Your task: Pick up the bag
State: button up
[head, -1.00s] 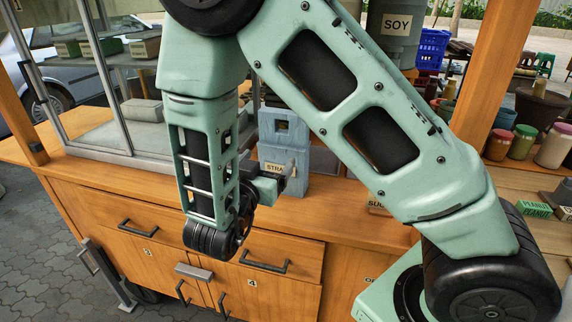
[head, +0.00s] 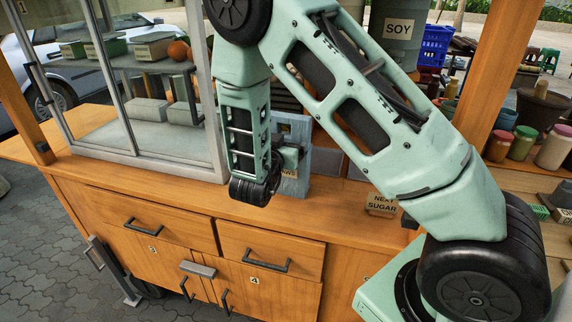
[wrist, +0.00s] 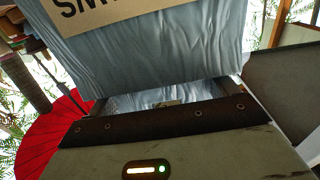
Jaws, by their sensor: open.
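The bag (head: 293,187) is a blue-grey upright block-shaped bag with a cut-out near its top and a tan label. It stands on the wooden counter, partly hidden behind my arm in the head view. In the wrist view the bag's wrinkled side (wrist: 150,55) fills the upper middle, with part of its label lettering at the top. My gripper (head: 291,158) is in front of the bag, at about the middle of its height. It is open and close to the bag. Whether the fingers touch it, I cannot tell.
A glass-sided cabinet (head: 215,120) stands left of the bag. A grey box (head: 328,160) is just right of it, with a sugar label (head: 382,205) farther right. Jars (head: 525,140) stand at the right. The front counter strip (head: 180,185) is clear.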

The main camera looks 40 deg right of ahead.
jog(key=c, duration=1.8)
jog(key=shift+o, duration=0.2)
jog(key=shift+r, duration=0.1)
